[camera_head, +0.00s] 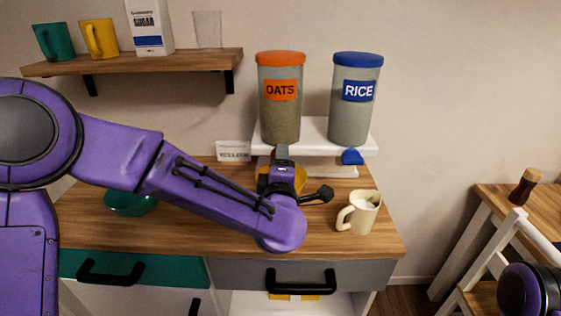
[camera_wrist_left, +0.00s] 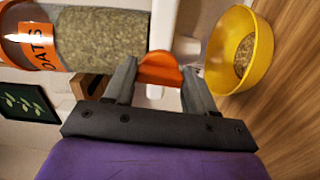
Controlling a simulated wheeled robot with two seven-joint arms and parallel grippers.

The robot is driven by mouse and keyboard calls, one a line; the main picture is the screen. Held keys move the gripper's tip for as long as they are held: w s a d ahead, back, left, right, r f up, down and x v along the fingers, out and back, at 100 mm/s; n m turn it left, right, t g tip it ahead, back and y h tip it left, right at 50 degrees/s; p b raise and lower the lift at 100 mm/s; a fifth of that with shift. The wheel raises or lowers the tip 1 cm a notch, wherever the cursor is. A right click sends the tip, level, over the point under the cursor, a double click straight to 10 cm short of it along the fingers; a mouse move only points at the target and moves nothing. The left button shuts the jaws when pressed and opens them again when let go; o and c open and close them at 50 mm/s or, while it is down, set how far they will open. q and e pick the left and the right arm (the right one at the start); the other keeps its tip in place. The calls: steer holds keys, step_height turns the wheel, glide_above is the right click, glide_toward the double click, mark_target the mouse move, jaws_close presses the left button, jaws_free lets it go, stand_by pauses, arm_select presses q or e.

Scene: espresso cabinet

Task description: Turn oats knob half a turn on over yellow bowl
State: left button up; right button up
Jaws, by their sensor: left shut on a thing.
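The oats dispenser (camera_head: 280,112) with an orange lid and label stands on a white shelf stand; it also shows in the left wrist view (camera_wrist_left: 100,38). My left gripper (camera_head: 281,155) is at its outlet, shut on the orange oats knob (camera_wrist_left: 160,69), one finger on each side in the left wrist view. The yellow bowl (camera_wrist_left: 262,62) sits on the counter below the outlet, with some oats (camera_wrist_left: 243,56) in it. In the head view the arm hides most of the bowl (camera_head: 300,178). My right gripper is out of view.
The rice dispenser (camera_head: 352,115) with its blue knob (camera_head: 352,157) stands to the right. A cream jug (camera_head: 361,213) is at the counter's right front. A green bowl (camera_head: 130,203) is behind my left arm.

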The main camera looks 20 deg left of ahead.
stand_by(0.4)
arm_select(q)
steer(key=o, duration=1)
steer(key=shift+o, duration=0.2)
steer(key=shift+d, duration=0.1)
